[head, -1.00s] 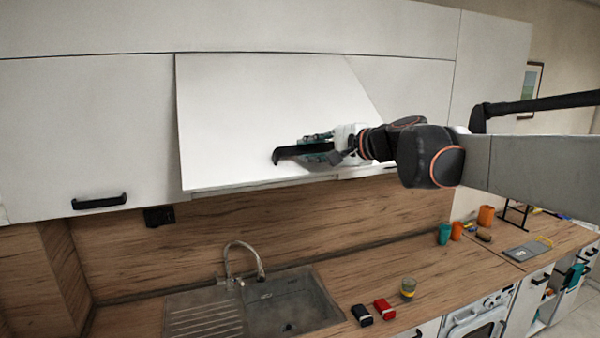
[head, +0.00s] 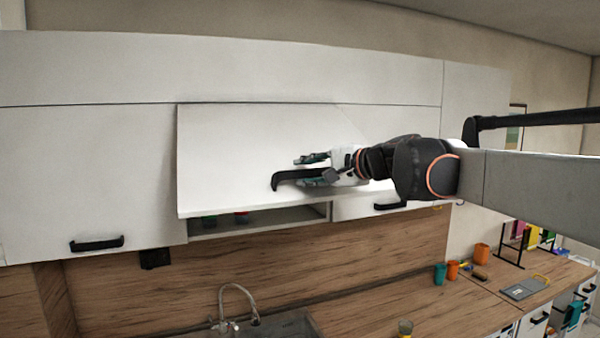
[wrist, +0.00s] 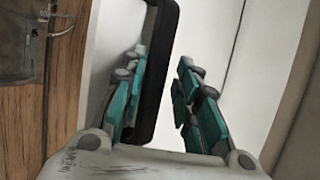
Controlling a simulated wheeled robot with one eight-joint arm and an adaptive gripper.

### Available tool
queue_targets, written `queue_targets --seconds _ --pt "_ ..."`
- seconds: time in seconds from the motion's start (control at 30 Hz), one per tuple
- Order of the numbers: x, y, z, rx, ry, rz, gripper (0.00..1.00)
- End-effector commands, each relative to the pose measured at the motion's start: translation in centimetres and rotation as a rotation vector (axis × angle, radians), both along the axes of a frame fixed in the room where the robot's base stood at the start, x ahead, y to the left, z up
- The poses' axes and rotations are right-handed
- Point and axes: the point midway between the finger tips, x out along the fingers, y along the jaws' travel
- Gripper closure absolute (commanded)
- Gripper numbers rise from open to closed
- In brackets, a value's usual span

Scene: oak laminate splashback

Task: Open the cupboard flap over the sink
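The white cupboard flap (head: 235,150) over the sink is tilted outward, its lower edge swung away from the cabinet, partly open. A strip of the cupboard's inside (head: 272,220) shows beneath it. The flap's black bar handle (head: 290,178) sits near its lower edge and shows in the wrist view (wrist: 157,75). My gripper (head: 314,170) is at the handle from the right. In the wrist view its teal-padded fingers (wrist: 160,98) stand apart on either side of the bar, with a gap on the right side. The left finger is close to the bar; contact cannot be told.
The sink tap (head: 238,302) stands below on the wooden counter. Neighbouring cupboards have black handles (head: 97,243) at left and right (head: 390,206). Small green and red items (head: 241,217) stand inside the cupboard. Cups (head: 452,270) are on the counter at right.

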Motion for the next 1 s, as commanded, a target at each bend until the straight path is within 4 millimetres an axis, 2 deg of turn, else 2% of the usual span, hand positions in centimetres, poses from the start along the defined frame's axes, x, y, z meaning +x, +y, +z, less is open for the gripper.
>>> queue_targets --seconds 0.57,1.0 --pt "-0.5 -0.2 -0.1 -0.004 0.001 0.003 0.60" --pt "-5.2 -4.1 1.4 -0.004 0.001 0.001 0.60"
